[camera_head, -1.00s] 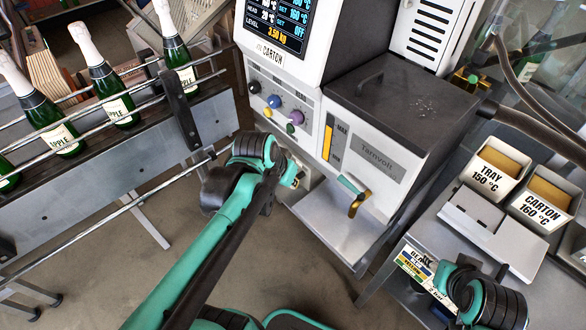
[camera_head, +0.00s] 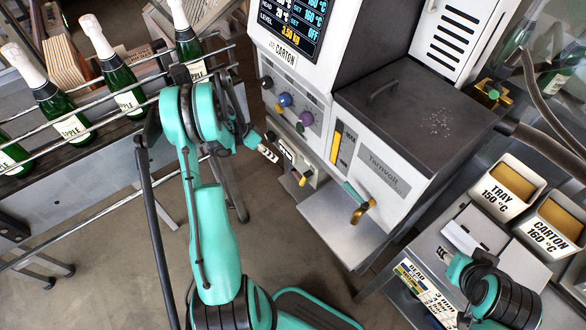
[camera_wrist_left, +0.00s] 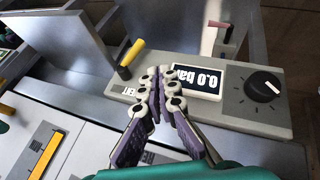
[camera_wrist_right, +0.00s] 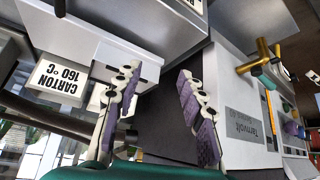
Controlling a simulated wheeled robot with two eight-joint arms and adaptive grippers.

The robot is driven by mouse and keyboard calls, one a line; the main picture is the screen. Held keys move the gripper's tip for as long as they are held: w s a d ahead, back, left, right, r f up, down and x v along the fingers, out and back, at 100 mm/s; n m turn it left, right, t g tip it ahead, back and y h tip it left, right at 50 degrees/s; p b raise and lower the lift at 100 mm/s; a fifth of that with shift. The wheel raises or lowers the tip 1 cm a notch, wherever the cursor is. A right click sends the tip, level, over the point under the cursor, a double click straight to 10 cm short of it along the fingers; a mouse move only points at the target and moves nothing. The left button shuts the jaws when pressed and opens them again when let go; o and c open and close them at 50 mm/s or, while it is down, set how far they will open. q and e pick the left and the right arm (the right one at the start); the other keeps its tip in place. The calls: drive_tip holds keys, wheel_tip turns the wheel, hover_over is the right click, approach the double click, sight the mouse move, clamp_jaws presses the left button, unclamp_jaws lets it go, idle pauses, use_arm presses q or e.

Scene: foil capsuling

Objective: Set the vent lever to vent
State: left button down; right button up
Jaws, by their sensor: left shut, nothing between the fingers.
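The vent lever (camera_wrist_left: 132,53) has a yellow handle on a dark pivot, on a grey panel (camera_wrist_left: 240,119). In the left wrist view the handle slants up and right. A label near it is partly hidden by my fingers; its visible letters look like the end of "VENT". My left gripper (camera_wrist_left: 158,76) is shut and empty, its fingertips just beside the lever and apart from it as far as I can tell. In the head view my left gripper (camera_head: 269,150) is at the panel on the machine's left side. My right gripper (camera_wrist_right: 158,74) is open and empty.
The panel also has a 0.0 bar display (camera_wrist_left: 197,80) and a black knob (camera_wrist_left: 264,86). A bottle rail (camera_head: 100,95) runs at the left.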

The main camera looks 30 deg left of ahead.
sight(305, 178)
use_arm(q)
drive_tip(key=w+d+f+b, duration=0.2)
drive_tip(key=d+f+b, duration=0.3)
drive_tip(key=d+f, duration=0.3)
drive_tip(key=shift+w+d+f, duration=0.15)
drive_tip(key=shift+d+f, duration=0.15)
drive_tip(key=shift+f, duration=0.15)
drive_tip(key=shift+d+f, duration=0.3)
drive_tip(key=shift+d, duration=0.3)
drive_tip(key=shift+a, duration=0.1)
